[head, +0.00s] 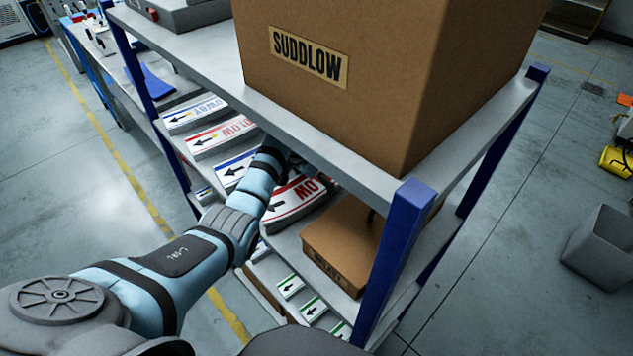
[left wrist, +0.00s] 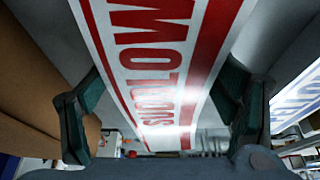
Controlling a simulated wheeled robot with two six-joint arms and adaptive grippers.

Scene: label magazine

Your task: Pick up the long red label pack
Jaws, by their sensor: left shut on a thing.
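A long white label pack with red stripes and red lettering (left wrist: 165,70) runs between the two fingers of my left gripper (left wrist: 160,92) in the left wrist view. The left gripper is shut on it. In the head view the same pack (head: 291,202) shows under the top shelf, tilted against its neighbours, with its far end hidden. My left arm reaches in from the left, and its gripper is mostly hidden by the shelf edge. Another red label pack (head: 222,134) lies farther back in the row. My right gripper is not in view.
A large cardboard box (head: 390,110) stands on the top shelf (head: 215,65) above the packs. A blue post (head: 395,260) stands in front.

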